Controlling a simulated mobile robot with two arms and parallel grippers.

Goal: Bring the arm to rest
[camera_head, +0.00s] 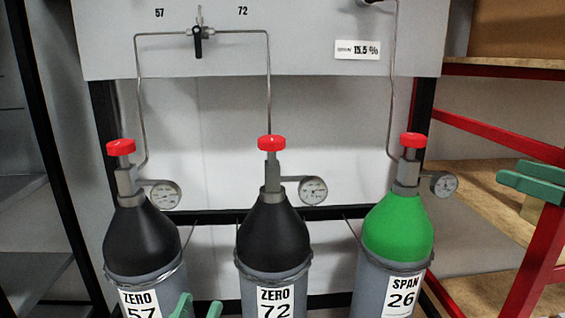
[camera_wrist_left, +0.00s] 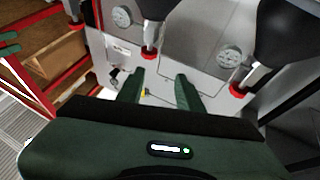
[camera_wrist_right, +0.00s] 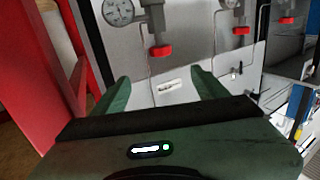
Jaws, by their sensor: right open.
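My left gripper (camera_head: 198,307) shows only its green fingertips at the bottom edge of the head view, in front of the ZERO 57 and ZERO 72 cylinders. In the left wrist view its fingers (camera_wrist_left: 160,88) stand apart with nothing held between them. My right gripper (camera_head: 509,174) is at the right edge of the head view, to the right of the green SPAN 26 cylinder and apart from it. In the right wrist view its fingers (camera_wrist_right: 160,88) are wide apart and empty.
The ZERO 57 cylinder (camera_head: 142,240), ZERO 72 cylinder (camera_head: 272,235) and SPAN 26 cylinder (camera_head: 397,228) stand upright in a row, with red knobs and gauges. A panel (camera_head: 300,60) with a black-handled valve (camera_head: 198,42) is above. Red-framed wooden shelving (camera_head: 480,220) is at right.

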